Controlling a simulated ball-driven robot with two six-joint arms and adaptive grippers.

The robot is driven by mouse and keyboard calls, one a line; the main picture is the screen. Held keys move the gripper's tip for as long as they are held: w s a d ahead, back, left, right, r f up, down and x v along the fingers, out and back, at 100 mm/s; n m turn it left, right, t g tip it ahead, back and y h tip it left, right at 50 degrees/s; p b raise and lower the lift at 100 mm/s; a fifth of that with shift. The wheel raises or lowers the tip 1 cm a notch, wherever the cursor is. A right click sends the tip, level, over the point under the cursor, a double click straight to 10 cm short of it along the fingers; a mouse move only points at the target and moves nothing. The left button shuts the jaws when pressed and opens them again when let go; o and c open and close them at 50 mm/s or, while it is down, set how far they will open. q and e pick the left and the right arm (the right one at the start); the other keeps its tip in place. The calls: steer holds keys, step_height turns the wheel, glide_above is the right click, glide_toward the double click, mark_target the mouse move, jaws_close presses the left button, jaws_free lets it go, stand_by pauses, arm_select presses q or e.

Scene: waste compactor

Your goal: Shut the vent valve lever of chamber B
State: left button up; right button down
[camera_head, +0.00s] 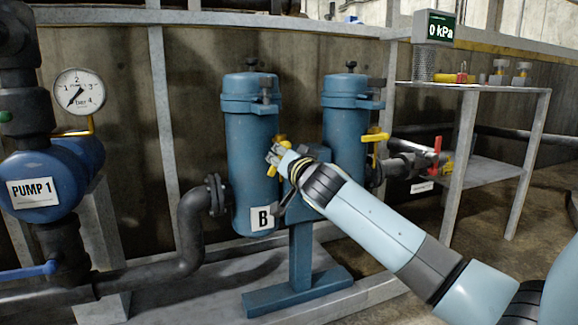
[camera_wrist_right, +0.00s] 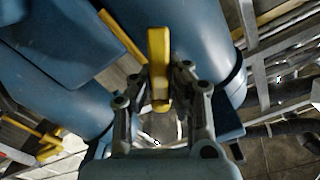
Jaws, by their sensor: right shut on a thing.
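Chamber B is the blue cylinder (camera_head: 250,155) with the white "B" label (camera_head: 262,218) low on its front. Its yellow vent valve lever (camera_head: 280,138) shows only in small part behind my right gripper (camera_head: 277,154). In the right wrist view the yellow lever (camera_wrist_right: 158,50) stands between the two fingers of the right gripper (camera_wrist_right: 160,82), which is shut on it. The valve body is mostly hidden by the gripper, so I cannot tell the lever's exact angle. My left gripper is not in view.
A second blue cylinder (camera_head: 345,115) stands to the right, with its own yellow lever (camera_head: 376,137). A red-handled valve (camera_head: 437,150) sits further right. The display (camera_head: 440,30) reads 0 kPa. Blue PUMP 1 (camera_head: 60,170) and a dark pipe (camera_head: 185,235) are at left.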

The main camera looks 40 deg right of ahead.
steer(key=shift+a+m, duration=0.2)
steer(key=shift+m, duration=0.8)
steer(key=m, duration=0.2)
steer(key=shift+a+r+m+b, duration=0.2)
steer(key=shift+m+b, duration=0.1)
steer(key=shift+b, duration=0.1)
steer(key=m, duration=0.3)
steer(key=shift+a+r+m, duration=0.15)
steer(key=shift+r+m, duration=0.15)
steer(key=shift+r, duration=0.05)
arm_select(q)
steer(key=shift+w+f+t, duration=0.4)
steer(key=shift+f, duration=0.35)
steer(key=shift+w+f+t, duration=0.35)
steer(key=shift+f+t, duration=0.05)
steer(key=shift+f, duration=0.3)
arm_select(e)
steer(key=shift+r+m, duration=0.25)
steer(key=shift+m, duration=1.65)
steer(key=c, duration=1.3)
jaws_free()
steer(key=shift+c, duration=0.2)
steer(key=shift+o, duration=0.4)
steer(key=shift+r, duration=0.15)
steer(key=shift+s, duration=0.1)
